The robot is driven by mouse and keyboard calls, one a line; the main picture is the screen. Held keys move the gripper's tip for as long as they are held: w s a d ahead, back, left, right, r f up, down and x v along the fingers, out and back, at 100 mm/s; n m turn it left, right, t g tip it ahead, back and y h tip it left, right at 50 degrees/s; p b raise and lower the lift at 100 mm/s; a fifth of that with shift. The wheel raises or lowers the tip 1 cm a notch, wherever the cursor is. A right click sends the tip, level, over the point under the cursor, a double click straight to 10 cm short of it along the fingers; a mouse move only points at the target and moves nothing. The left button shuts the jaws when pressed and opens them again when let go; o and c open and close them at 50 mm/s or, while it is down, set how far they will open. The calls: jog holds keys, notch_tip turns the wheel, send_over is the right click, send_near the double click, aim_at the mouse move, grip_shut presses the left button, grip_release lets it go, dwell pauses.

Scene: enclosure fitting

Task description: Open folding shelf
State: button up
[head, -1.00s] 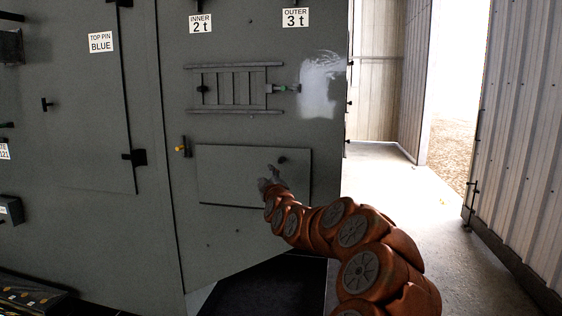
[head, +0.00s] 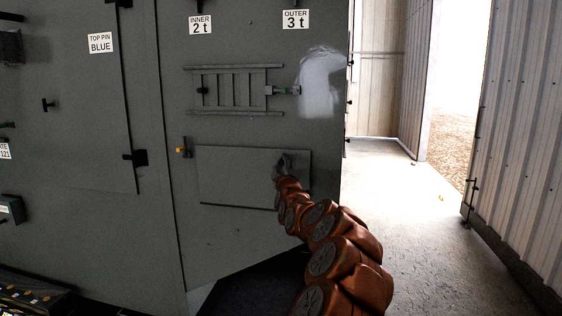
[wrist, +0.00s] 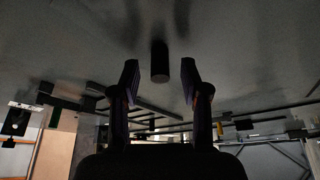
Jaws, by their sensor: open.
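The folding shelf (head: 235,178) is a grey flat panel lying upright and flush against the grey enclosure wall in the head view. My gripper (head: 282,163) is at its upper right part and covers the dark knob there. In the wrist view a short black cylindrical knob (wrist: 160,62) sticks out from the grey surface. My gripper (wrist: 160,80) is open, with one finger on each side of the knob's line and a visible gap to both. Whether the fingertips reach around the knob in depth is hard to tell.
A latch with a yellow tip (head: 183,150) sits left of the panel's upper corner. A folded ladder-like rack (head: 235,88) with a green-marked pin is above. Labels read "INNER 2 t" (head: 200,25) and "OUTER 3 t" (head: 296,19). Open floor (head: 400,190) lies to the right.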

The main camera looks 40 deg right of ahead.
jog(key=shift+x, duration=0.85)
jog(key=shift+a, duration=0.1)
jog(key=shift+c, duration=0.3)
grip_shut()
